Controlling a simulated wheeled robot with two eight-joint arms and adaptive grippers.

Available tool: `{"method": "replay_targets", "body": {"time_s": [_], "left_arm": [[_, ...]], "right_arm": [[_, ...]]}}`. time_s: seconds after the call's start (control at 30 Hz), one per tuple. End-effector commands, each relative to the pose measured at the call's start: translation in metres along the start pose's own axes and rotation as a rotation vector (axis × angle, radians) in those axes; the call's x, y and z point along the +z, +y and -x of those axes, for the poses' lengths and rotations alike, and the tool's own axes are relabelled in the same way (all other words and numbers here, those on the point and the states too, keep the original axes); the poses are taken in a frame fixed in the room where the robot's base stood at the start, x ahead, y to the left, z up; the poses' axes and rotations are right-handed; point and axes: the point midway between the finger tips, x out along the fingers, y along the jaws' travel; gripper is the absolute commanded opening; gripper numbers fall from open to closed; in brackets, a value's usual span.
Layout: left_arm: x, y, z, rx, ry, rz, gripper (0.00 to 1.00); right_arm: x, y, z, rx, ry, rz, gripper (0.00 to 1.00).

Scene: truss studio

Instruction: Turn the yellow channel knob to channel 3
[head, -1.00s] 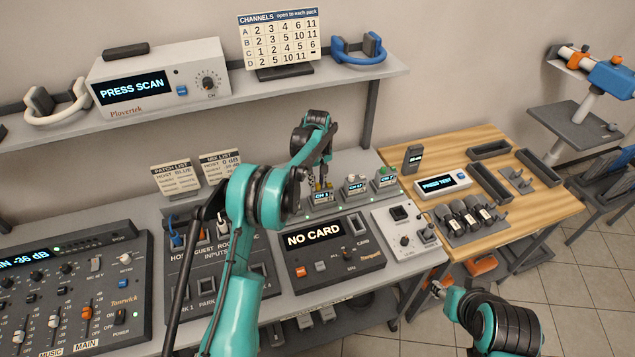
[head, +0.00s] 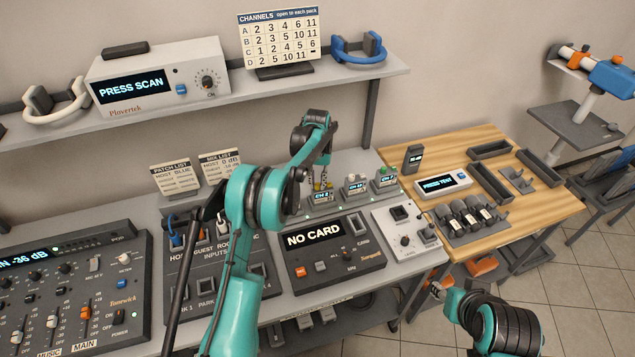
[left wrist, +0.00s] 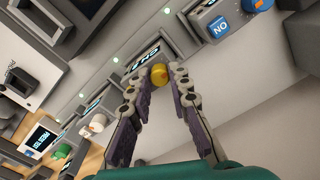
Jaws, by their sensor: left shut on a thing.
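The yellow channel knob (left wrist: 159,74) sits on top of a small grey unit with a lit channel display (left wrist: 145,60). My left gripper (left wrist: 157,80) is shut on the knob, with a fingertip on either side of it. In the head view, the left gripper (head: 320,187) reaches down over this unit, and its fingers partly hide the knob. The display reads CH and a digit too small to tell surely. My right gripper (head: 437,289) is low at the right, away from the units; its fingers are too small to judge.
Beside it stand similar units with a white knob (head: 352,177) and a green knob (head: 382,170). A card reader (head: 315,236) showing NO CARD lies in front. A channel chart (head: 279,40) stands on the shelf above. The wooden table (head: 455,155) is at the right.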

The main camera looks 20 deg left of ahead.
Motion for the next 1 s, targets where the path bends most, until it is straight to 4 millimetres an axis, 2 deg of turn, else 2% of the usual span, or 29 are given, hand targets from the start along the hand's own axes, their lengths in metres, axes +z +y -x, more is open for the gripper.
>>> {"method": "replay_targets", "body": {"time_s": [0.4,0.9,0.93,1.0], "left_arm": [[0.0,0.0,0.0002,0.0,0.0,-0.164,0.0],[0.0,0.0,0.0002,0.0,0.0,-0.179,0.0],[0.0,0.0,0.0002,0.0,0.0,-0.179,0.26],[0.0,0.0,0.0002,0.0,0.0,-0.179,0.28]], "right_arm": [[0.0006,0.0,-0.0008,0.0,0.0,0.0,0.4],[0.0006,0.0,-0.0009,0.0,0.0,0.0,0.4],[0.0006,0.0,-0.0009,0.0,0.0,0.0,0.4],[0.0006,0.0,-0.0009,0.0,0.0,0.0,0.4]]}}
